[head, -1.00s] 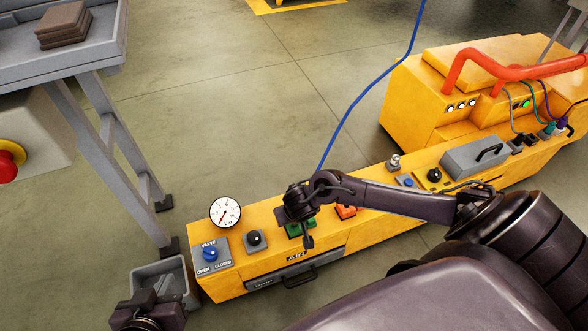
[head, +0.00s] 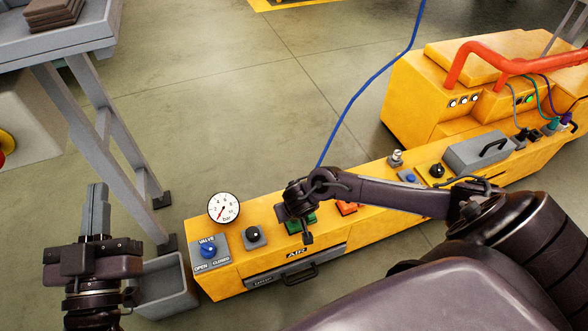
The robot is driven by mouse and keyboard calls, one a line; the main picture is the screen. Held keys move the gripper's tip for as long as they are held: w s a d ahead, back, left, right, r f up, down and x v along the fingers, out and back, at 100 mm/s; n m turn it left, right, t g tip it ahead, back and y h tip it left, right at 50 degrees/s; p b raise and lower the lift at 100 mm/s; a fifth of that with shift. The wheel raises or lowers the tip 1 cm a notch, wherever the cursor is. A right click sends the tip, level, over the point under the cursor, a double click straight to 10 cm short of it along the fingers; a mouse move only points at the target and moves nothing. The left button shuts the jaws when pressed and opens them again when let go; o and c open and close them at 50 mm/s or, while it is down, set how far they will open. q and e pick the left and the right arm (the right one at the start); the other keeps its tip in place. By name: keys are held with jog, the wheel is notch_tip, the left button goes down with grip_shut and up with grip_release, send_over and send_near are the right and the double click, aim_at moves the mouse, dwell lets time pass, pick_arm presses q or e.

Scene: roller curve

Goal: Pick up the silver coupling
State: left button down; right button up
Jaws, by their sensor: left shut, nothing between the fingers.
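A small silver fitting (head: 396,158), which looks like the silver coupling, stands upright on top of the long yellow bench (head: 360,222), behind a small blue button. No gripper touches it. My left gripper (head: 97,190) is at the lower left, shut and empty, with its fingers pointing up, beside the grey bin and far from the fitting. My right gripper (head: 306,238) points down over the green part of the bench, left of the fitting. Its jaws are too small and dark to read.
A gauge (head: 223,208), a blue valve knob (head: 207,251) and a black knob (head: 253,234) are at the bench's left end. A grey bin (head: 165,285) stands on the floor beside it. A blue hose (head: 352,100) hangs behind my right arm. A grey stand (head: 85,115) is at left.

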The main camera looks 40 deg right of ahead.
jog(key=shift+c, duration=0.2)
grip_shut()
dwell(0.4)
